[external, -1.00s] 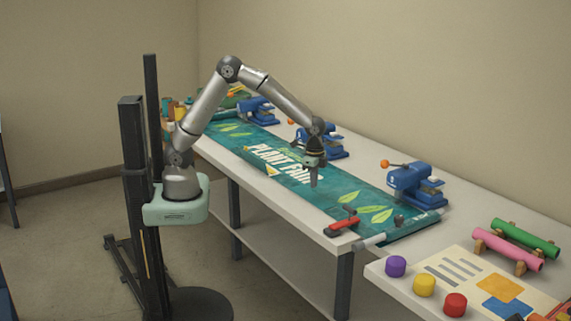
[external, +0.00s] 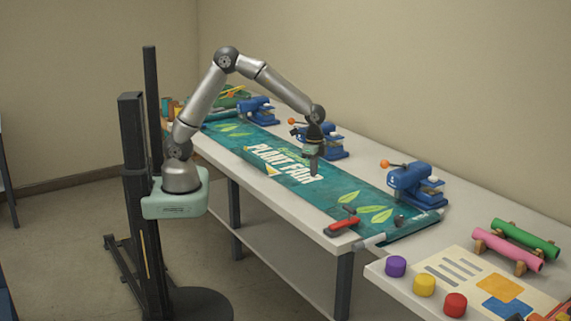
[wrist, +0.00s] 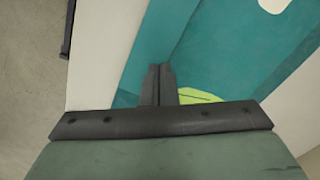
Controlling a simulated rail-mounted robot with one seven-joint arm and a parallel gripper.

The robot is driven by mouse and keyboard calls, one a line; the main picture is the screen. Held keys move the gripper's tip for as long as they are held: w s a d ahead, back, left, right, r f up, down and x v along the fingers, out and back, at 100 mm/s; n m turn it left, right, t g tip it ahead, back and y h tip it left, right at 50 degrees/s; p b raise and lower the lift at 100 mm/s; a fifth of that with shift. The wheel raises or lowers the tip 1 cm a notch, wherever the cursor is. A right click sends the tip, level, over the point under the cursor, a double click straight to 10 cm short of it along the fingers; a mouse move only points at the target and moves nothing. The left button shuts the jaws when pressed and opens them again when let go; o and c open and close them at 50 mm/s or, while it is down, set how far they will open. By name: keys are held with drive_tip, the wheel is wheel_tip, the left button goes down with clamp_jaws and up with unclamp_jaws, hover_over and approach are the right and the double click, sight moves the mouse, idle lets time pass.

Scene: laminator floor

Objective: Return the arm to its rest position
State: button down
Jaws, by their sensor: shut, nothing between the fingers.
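My gripper (external: 314,170) hangs pointing down over the teal banner with the words "PLANT FAIR" (external: 335,190), near the end of its lettering. Its fingers (wrist: 158,85) are together and empty in the wrist view. The teal banner (wrist: 220,50) lies below them with part of a light green leaf showing. In the external view my arm is bent, with its elbow high and the forearm sloping down to the right. How far the fingertips are above the banner is hard to tell.
Blue presses with orange knobs stand along the table's back edge, one behind my gripper (external: 328,147) and one at right (external: 410,180). A red-handled tool (external: 341,227) lies at the front edge. Purple (external: 396,266), yellow and red pots stand on the nearer table. The air above the banner is free.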

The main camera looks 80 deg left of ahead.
drive_tip(key=s+a+r+n, duration=0.2)
drive_tip(key=s+a, duration=0.1)
drive_tip(key=s, duration=0.6)
drive_tip(key=s+a+r+n, duration=0.2)
drive_tip(key=s+a, duration=0.1)
drive_tip(key=s, duration=0.6)
drive_tip(key=s+a+r+n, duration=0.2)
drive_tip(key=s+a, duration=0.1)
drive_tip(key=s, duration=0.7)
drive_tip(key=shift+a+n+t, duration=0.3)
drive_tip(key=shift+a+n, duration=0.1)
